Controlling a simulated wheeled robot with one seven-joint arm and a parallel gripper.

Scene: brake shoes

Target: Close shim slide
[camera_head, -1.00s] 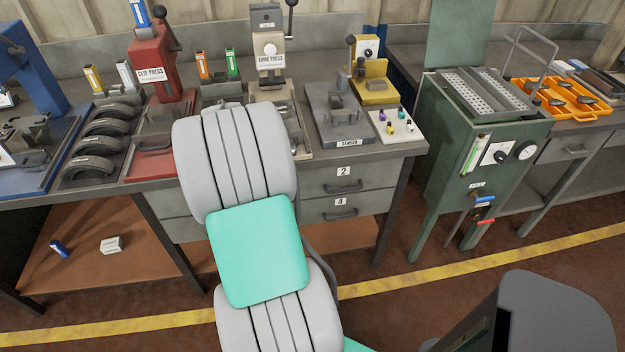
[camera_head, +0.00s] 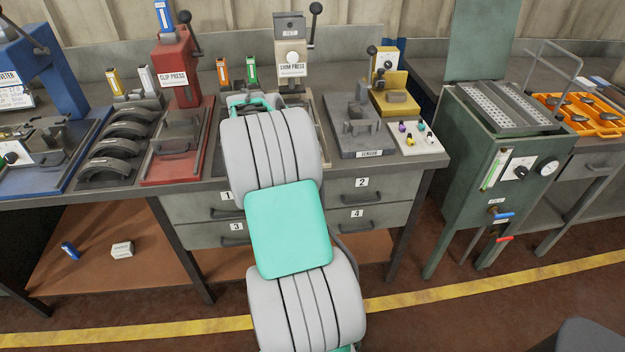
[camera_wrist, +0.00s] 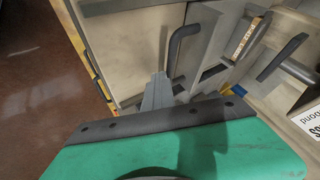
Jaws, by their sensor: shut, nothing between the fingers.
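The beige shim press (camera_head: 291,58) stands at the back of the bench in the head view. Its lower front is mostly hidden behind my arm. In the wrist view a beige slide plate (camera_wrist: 126,48) with a dark curved handle (camera_wrist: 182,42) lies just beyond my gripper (camera_wrist: 158,84). My gripper is shut and empty, its grey fingertips close to the handle's near end. I cannot tell whether they touch it. The press's label (camera_wrist: 308,122) shows at the right edge. In the head view my arm hides the fingers. How far the slide is out is unclear.
The red clip press (camera_head: 178,75) and black rack of curved shoes (camera_head: 117,150) stand left. The grey sensor fixture (camera_head: 362,125) and white peg board (camera_head: 416,138) stand right. Drawers (camera_head: 363,197) lie below the bench. The green cabinet (camera_head: 478,155) is farther right.

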